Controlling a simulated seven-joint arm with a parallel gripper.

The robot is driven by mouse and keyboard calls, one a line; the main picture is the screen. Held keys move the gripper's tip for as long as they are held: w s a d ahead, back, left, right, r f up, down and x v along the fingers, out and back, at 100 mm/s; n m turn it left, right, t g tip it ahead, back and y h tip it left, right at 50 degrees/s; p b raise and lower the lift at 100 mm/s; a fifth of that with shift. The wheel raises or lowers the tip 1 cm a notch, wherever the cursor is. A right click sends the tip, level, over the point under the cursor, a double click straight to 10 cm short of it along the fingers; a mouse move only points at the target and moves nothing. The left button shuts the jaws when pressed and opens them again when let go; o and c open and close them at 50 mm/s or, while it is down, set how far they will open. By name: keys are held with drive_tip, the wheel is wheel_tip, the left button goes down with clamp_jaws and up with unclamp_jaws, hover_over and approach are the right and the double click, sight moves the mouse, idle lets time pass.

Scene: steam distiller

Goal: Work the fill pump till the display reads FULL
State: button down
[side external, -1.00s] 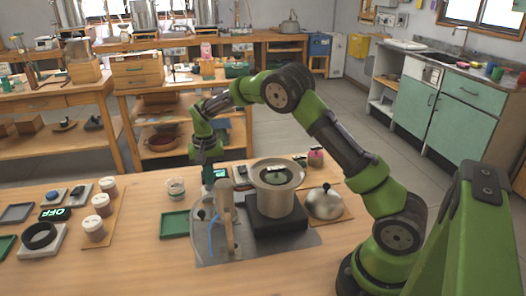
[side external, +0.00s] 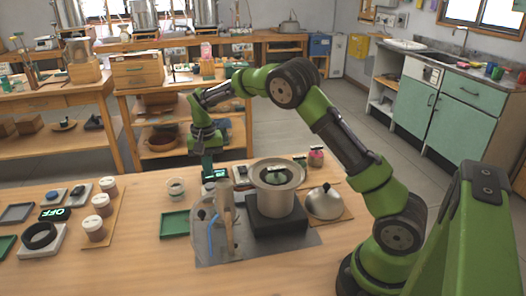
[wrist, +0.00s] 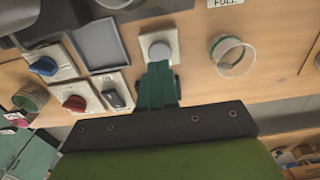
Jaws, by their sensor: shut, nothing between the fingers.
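My gripper (wrist: 160,68) is shut and empty, its green fingers together. A white label reading FULL (wrist: 229,3) is cut by the top edge of the wrist view. In the side view my gripper (side external: 207,170) is over the far edge of the table, beside a small dark display with green characters (side external: 218,174), too small to read.
A glass jar (side external: 176,187) and a green tray (side external: 174,224) stand left of my gripper. A metal pot (side external: 277,195) on a black block stands to the right. A display reading OFF (side external: 55,213) is at the left. Red (wrist: 74,102) and blue (wrist: 44,66) knobs show in the wrist view.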

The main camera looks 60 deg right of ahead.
idle(0.7)
drive_tip(key=shift+s+a+f+n, duration=0.15)
drive_tip(key=shift+s+f+n, duration=0.15)
drive_tip(key=shift+s+f, duration=0.4)
drive_tip(key=s+a+r+n+t, duration=0.1)
drive_tip(key=s+a+r+t, duration=0.1)
drive_tip(key=s+r, duration=0.3)
drive_tip(key=s+a+r+n+t+y, duration=0.1)
drive_tip(key=s+a+r, duration=0.3)
drive_tip(key=s, duration=0.8)
drive_tip(key=s+a+r+n+t+y, duration=0.1)
drive_tip(key=s+a+r+n+t, duration=0.1)
drive_tip(key=s+r, duration=0.6)
drive_tip(key=shift+s+a+r+t, duration=0.2)
drive_tip(key=shift+s+a+t, duration=0.45)
drive_tip(key=shift+s+t, duration=0.35)
